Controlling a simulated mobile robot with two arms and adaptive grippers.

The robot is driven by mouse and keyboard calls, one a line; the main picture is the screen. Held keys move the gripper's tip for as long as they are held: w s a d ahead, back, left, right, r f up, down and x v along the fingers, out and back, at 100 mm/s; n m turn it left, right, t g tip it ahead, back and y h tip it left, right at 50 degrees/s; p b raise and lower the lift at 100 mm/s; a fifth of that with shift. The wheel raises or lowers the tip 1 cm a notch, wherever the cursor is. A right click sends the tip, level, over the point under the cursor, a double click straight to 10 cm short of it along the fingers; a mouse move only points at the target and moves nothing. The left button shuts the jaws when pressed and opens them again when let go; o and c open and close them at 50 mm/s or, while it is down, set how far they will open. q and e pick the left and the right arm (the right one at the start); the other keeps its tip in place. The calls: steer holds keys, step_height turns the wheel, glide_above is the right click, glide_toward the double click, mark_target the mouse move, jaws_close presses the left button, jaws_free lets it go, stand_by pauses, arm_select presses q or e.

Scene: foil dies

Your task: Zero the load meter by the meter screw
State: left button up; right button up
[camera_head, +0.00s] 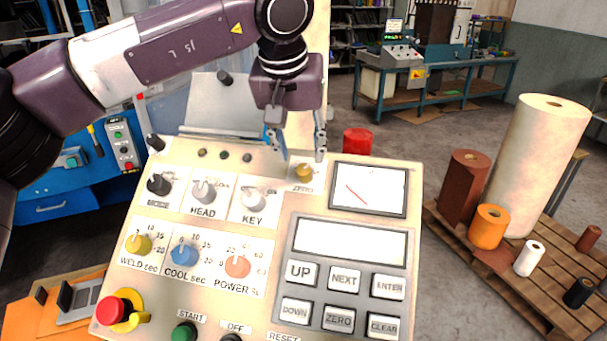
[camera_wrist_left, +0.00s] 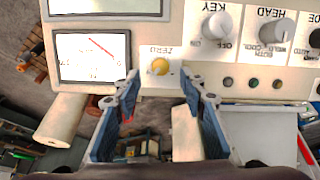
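The meter screw is a small yellow knob (camera_head: 304,170) above the label ZERO on the beige control panel. It also shows in the left wrist view (camera_wrist_left: 160,67). The load meter (camera_head: 368,188) is a white dial to its right with a red needle slanting across its left part; the meter shows in the left wrist view too (camera_wrist_left: 92,57). My left gripper (camera_head: 297,152) is open and empty just above the screw in the head view. In the left wrist view its two fingers (camera_wrist_left: 158,92) stand apart, with the screw between and beyond the tips. My right gripper is not in view.
The panel carries HEAD (camera_head: 203,191) and KEY (camera_head: 252,199) switches near the screw, dials, a keypad (camera_head: 340,300) and a red emergency button (camera_head: 111,310). A red cap (camera_head: 357,141) stands behind the meter.

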mark_target(303, 168)
arm_select(q)
steer(key=p+x, duration=0.1)
steer(key=x, duration=0.4)
steer(key=shift+w+f, duration=0.15)
steer(key=shift+f, duration=0.05)
steer(key=shift+w+f, duration=0.2)
steer(key=shift+f, duration=0.4)
jaws_close()
